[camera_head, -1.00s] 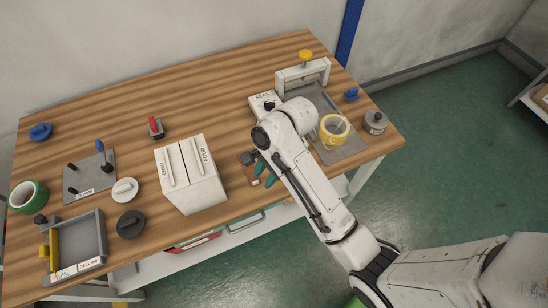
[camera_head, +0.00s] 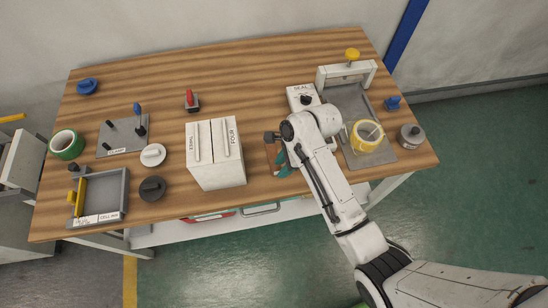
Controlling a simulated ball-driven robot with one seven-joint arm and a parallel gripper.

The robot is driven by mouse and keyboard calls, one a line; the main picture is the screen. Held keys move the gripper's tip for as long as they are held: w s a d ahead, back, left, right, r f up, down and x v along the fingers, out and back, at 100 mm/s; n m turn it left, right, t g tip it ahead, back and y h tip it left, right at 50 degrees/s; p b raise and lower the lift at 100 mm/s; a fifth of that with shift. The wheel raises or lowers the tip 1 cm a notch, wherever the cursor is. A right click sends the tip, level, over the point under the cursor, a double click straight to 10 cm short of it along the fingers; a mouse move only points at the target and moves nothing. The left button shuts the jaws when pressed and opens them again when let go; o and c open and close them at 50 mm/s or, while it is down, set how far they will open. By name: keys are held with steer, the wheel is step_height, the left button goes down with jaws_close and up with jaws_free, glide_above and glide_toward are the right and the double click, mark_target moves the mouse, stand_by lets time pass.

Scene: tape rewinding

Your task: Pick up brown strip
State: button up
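A brown strip (camera_head: 271,153) lies on the wooden table, just right of the white box, and only part of it shows. My gripper (camera_head: 284,165) is right beside it at the table's front part. Its teal fingers show partly below my white wrist. The wrist and arm cover much of the fingers and the strip's right side. I cannot tell whether the fingers touch the strip or how far apart they are.
The white box (camera_head: 220,172) with THREE and FOUR lids stands close left of my gripper. Behind my wrist is a SEAL unit (camera_head: 301,95). To the right, a yellow tape roll (camera_head: 366,136) sits on a grey plate (camera_head: 350,97).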

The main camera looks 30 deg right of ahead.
steer(key=shift+x, duration=1.45)
steer(key=shift+w, duration=0.1)
steer(key=shift+c, duration=0.2)
jaws_close()
